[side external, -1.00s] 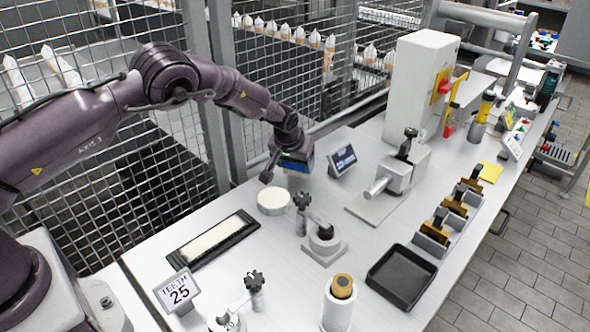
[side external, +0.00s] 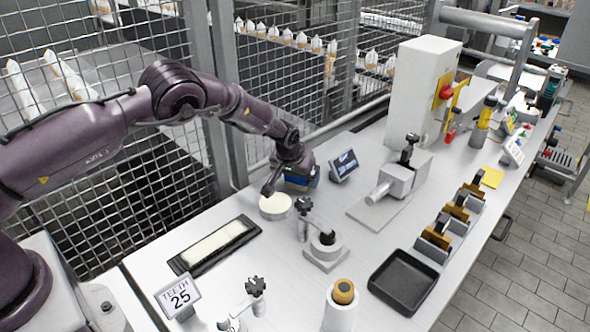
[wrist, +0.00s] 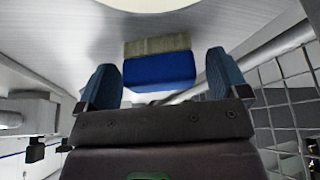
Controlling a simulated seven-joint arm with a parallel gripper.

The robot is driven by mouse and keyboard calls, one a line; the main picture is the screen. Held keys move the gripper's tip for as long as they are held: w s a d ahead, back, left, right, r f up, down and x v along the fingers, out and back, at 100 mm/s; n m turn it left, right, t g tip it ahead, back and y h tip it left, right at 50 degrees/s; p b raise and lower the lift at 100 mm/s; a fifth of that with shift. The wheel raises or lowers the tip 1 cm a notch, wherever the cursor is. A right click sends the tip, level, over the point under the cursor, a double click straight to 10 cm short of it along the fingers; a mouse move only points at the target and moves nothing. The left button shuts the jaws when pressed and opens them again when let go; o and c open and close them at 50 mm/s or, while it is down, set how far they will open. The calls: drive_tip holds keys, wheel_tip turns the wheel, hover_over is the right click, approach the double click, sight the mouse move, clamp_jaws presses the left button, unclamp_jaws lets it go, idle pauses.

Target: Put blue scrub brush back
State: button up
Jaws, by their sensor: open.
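The blue scrub brush (wrist: 160,72) shows in the wrist view as a blue block with a beige bristle side, lying on the pale bench. My gripper (wrist: 160,62) is open, with one blue finger to the left and one to the right of the brush. A gap shows between each finger and the brush, so neither is seen touching it. In the side view my gripper (side external: 301,181) is low over the bench, just behind the round cream-topped dish. It hides most or all of the brush there.
The round dish (side external: 275,205) stands close in front of my gripper. A small display (side external: 344,164) is close on the right. A black tray with a pale strip (side external: 215,244) lies front left, and a clamp stand (side external: 325,250) front right. The mesh fence (side external: 285,85) rises behind.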

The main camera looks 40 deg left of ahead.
drive_tip(key=s+d+r+h, duration=0.1)
drive_tip(key=s+r, duration=0.5)
drive_tip(key=r, duration=0.4)
drive_tip(key=s+d+r+m, duration=0.1)
drive_tip(key=s+r, duration=0.5)
drive_tip(key=r, duration=0.4)
drive_tip(key=s+d+r+h, duration=0.1)
drive_tip(key=s+r, duration=0.5)
drive_tip(key=r, duration=0.4)
drive_tip(key=s+r+m, duration=0.1)
drive_tip(key=s, duration=1)
drive_tip(key=s+r+m+t, duration=0.1)
drive_tip(key=s+r+m, duration=0.1)
drive_tip(key=s, duration=0.8)
drive_tip(key=shift+s+d+r+m, duration=0.3)
drive_tip(key=shift+s+d, duration=0.05)
drive_tip(key=shift+d, duration=0.05)
